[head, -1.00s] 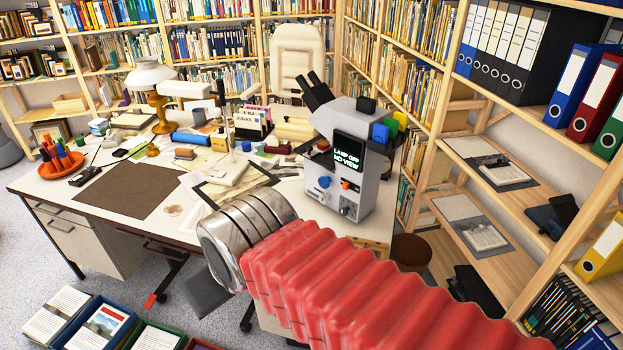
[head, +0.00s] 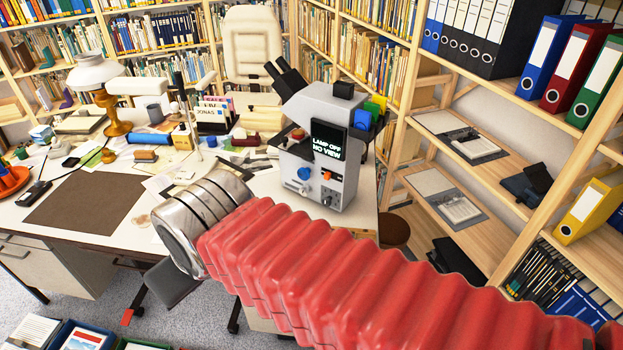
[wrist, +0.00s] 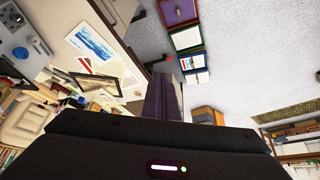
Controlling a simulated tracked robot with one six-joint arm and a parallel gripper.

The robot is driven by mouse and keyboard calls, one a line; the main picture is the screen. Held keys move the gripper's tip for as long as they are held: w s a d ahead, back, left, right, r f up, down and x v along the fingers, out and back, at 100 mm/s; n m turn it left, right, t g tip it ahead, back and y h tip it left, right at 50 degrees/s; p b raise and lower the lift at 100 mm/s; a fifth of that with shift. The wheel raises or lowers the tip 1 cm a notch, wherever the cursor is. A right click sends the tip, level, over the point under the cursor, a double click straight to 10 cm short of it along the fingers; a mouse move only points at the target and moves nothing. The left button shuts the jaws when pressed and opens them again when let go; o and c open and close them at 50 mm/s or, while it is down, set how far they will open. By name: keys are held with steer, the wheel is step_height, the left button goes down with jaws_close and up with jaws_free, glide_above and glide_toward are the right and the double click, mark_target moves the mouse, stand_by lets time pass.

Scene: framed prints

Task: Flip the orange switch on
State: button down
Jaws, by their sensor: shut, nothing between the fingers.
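The orange switch (head: 327,175) is a small piece on the front of a grey microscope-like device (head: 350,185) at the desk's right end. Its screen (head: 328,141) reads "LAMP OFF NO VIEW". A blue knob (head: 303,173) sits left of the switch. In the wrist view my gripper (wrist: 168,82) is shut and empty, apart from the device. The device's grey front (wrist: 12,35) shows at the upper left there; I cannot make out the switch.
The desk holds a brown mat (head: 88,205), a lamp (head: 98,82) and many small items. Shelves with binders (head: 590,85) stand at the right. Open trays (head: 60,335) lie on the floor at the lower left. A cream chair (head: 252,45) stands behind the desk.

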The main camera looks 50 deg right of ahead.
steer(key=w+d+f+m+g+h, duration=0.1)
steer(key=d+f+g+h, duration=0.2)
steer(key=d, duration=0.4)
steer(key=w+d+f+m+g+h, duration=0.1)
steer(key=w+d+f+g+h, duration=0.15)
steer(key=d, duration=0.45)
steer(key=g+h, duration=0.3)
steer(key=h, duration=0.9)
glide_toward(328, 176)
steer(key=w+a+f, duration=0.1)
steer(key=w+a, duration=0.1)
steer(key=w, duration=0.2)
steer(key=shift+a+f, duration=0.1)
steer(key=shift+a, duration=0.1)
steer(key=shift+d, duration=0.1)
steer(key=d, duration=0.3)
steer(key=s+d, duration=0.1)
steer(key=d, duration=0.5)
steer(key=shift+s+d, duration=0.35)
